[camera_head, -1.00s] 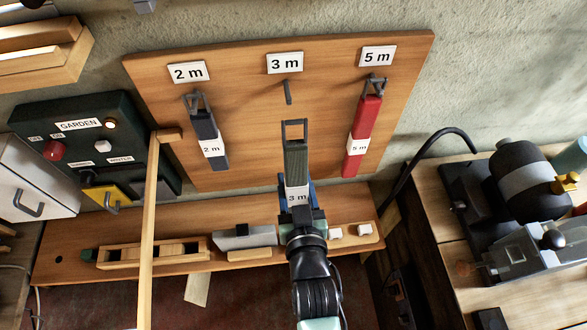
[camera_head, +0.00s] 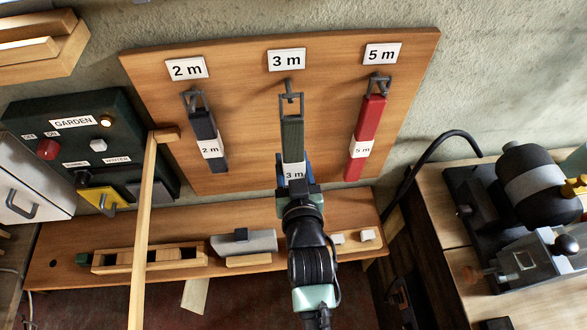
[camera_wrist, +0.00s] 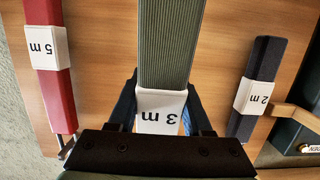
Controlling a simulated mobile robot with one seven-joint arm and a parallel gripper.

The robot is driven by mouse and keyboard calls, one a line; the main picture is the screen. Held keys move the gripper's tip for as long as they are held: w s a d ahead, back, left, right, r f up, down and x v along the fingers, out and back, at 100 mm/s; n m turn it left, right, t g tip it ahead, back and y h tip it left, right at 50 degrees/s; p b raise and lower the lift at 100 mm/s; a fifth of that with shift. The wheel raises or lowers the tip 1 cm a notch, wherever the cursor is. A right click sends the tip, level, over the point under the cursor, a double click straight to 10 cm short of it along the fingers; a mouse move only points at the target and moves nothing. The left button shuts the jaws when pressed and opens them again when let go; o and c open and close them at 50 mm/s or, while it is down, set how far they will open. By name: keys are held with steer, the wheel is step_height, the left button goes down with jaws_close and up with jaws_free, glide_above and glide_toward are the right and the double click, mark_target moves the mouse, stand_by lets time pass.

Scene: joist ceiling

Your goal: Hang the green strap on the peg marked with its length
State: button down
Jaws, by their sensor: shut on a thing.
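The green strap (camera_head: 292,139) has a white band marked 3 m and a dark metal loop at its upper end. My gripper (camera_head: 294,184) is shut on its lower end, at the band. The strap points up the board, and its loop is at the 3 m peg (camera_head: 288,84); whether the loop is around the peg I cannot tell. The 3 m sign (camera_head: 286,60) is above that peg. In the wrist view the green strap (camera_wrist: 170,45) runs up between my fingers, its far end out of frame.
A dark 2 m strap (camera_head: 206,135) hangs on the left and a red 5 m strap (camera_head: 368,130) on the right of the wooden board (camera_head: 240,100). A wooden pole (camera_head: 145,220) stands in front at left. A shelf (camera_head: 330,220) lies below.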

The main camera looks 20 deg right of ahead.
steer(key=shift+b+x, duration=1.25)
steer(key=shift+x, duration=0.75)
steer(key=shift+f, duration=0.1)
steer(key=shift+c, duration=1.2)
jaws_free()
steer(key=shift+f, duration=0.1)
steer(key=shift+s, duration=0.15)
steer(key=b+v, duration=0.2)
steer(key=v, duration=1)
steer(key=shift+s+r+b, duration=0.2)
steer(key=shift+s+b, duration=0.15)
